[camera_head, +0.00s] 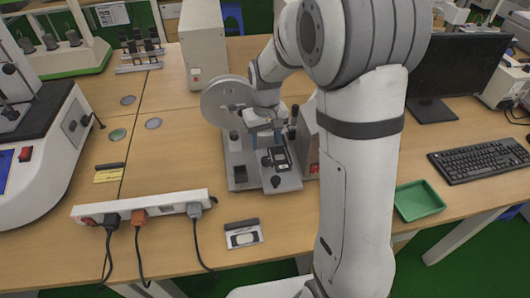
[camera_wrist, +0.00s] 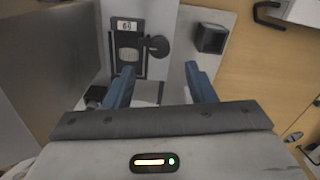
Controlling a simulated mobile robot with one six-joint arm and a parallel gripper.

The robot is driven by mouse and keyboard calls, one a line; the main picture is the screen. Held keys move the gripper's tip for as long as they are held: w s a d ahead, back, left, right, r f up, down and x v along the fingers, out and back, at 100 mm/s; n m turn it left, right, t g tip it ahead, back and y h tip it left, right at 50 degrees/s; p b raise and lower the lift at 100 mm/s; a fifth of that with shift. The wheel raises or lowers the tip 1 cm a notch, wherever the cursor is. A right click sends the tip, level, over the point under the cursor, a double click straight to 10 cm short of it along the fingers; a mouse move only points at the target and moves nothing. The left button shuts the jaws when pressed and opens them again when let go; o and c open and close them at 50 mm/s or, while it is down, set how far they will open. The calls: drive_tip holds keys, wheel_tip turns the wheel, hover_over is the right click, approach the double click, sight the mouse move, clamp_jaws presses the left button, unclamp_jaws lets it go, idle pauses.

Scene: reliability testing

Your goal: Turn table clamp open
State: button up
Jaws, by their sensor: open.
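The test machine (camera_head: 237,160) stands mid-table, with a round grey disc (camera_head: 222,98) at its upper left and a pale base plate. On the plate is a dark rectangular clamp piece with a label, seen in the wrist view (camera_wrist: 128,62) and the head view (camera_head: 281,157). A black round knob with a short arm (camera_wrist: 158,45) sits beside it. I cannot tell for certain which part is the table clamp. My gripper (camera_wrist: 159,70) points down over the plate, its two blue fingers apart with nothing held between them. In the head view my gripper (camera_head: 264,138) is partly hidden by its wrist.
A black square holder (camera_wrist: 211,38) stands right of the fingers. A large grey housing (camera_wrist: 45,60) is close on the left. A power strip (camera_head: 145,208), a small sample case (camera_head: 243,234) and a green tray (camera_head: 418,200) lie nearer the table's front. Bare wood lies left of the machine.

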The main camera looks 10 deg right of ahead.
sight(266, 159)
wheel_tip(266, 159, down, 7)
drive_tip(key=shift+f, duration=0.15)
idle(0.4)
drive_tip(key=c, duration=1)
drive_tip(key=shift+o, duration=0.2)
